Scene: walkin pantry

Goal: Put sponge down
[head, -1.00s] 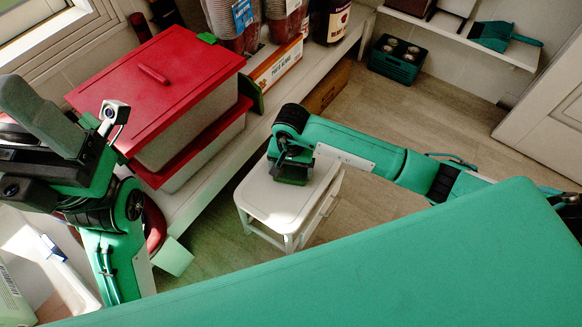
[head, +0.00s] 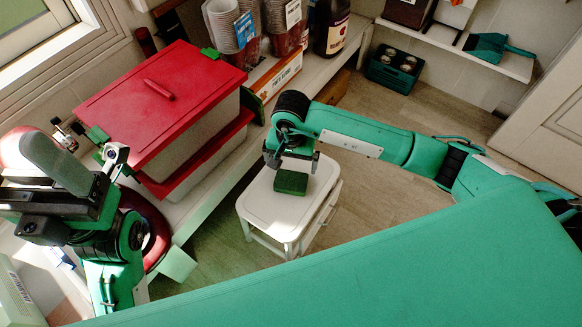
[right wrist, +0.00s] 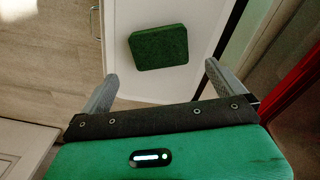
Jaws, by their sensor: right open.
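The green sponge (head: 291,182) lies on the white top of a small stool-like table (head: 262,208). In the right wrist view the sponge (right wrist: 158,47) lies flat on the white surface, ahead of the fingertips and apart from them. My right gripper (head: 293,162) is above the sponge, open and empty; its two grey fingers (right wrist: 161,76) are spread wide. My left gripper (head: 60,165) is at the left of the head view, near the red-lidded bin, and its jaw gap is not clear.
A bin with a red lid (head: 160,98) stands on the low shelf at left, with stacked cups (head: 230,25), a box and a dark bottle (head: 331,28) behind. A dark green crate (head: 394,68) is on the floor at the back. Wooden floor is clear around the table.

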